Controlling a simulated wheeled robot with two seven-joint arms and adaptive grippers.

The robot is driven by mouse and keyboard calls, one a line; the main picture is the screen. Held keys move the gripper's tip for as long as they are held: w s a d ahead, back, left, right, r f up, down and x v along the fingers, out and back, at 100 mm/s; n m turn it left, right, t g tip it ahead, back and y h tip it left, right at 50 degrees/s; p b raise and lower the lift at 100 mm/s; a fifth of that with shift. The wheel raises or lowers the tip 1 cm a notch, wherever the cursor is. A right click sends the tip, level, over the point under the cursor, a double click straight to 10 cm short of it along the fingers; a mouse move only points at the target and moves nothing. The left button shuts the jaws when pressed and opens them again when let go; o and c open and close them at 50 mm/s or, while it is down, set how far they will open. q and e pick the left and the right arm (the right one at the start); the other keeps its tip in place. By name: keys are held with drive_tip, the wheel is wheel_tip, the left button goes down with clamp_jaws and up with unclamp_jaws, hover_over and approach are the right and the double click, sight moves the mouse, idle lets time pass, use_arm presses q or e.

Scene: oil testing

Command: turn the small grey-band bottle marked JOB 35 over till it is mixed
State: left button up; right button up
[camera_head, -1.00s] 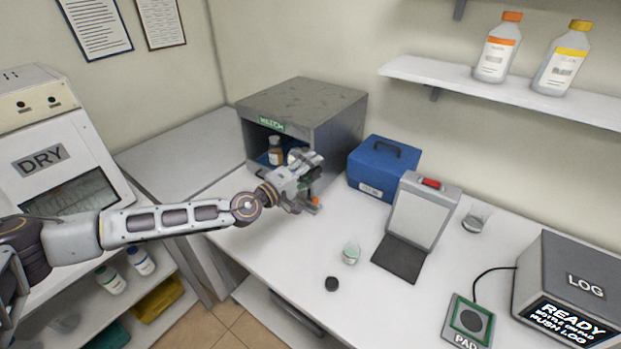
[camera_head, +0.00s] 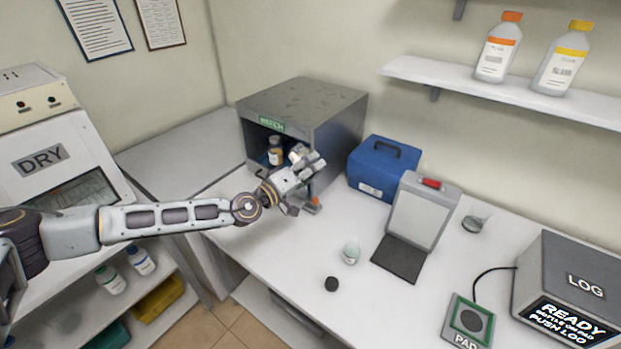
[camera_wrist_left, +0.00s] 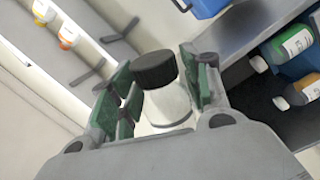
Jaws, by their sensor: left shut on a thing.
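My left gripper (camera_head: 307,165) is over the counter in front of the grey cabinet. Its green-padded fingers (camera_wrist_left: 160,95) are shut on a small pale bottle (camera_wrist_left: 168,106) with a black ribbed cap (camera_wrist_left: 155,69). The bottle lies between the pads, cap toward the top of the left wrist view. Its label and band are hidden, so I cannot read a job number. In the head view the gripper mostly covers the bottle. My right gripper is not in view.
The grey cabinet (camera_head: 340,128) holds an amber bottle (camera_head: 275,152). A blue case (camera_head: 380,168), a screen stand (camera_head: 418,215), a small glass jar (camera_head: 351,252) and a black disc (camera_head: 331,284) are on the counter. Bare counter lies in front of the gripper.

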use_arm(q)
drive_tip(key=shift+d+r+m, duration=0.1)
drive_tip(key=shift+m, duration=0.8)
drive_tip(key=shift+m, duration=0.9)
drive_tip(key=shift+n+b, duration=0.35)
drive_tip(key=shift+n, duration=0.45)
drive_tip(key=n+b, duration=0.1)
drive_tip(key=n, duration=0.2)
drive_tip(key=shift+n, duration=1)
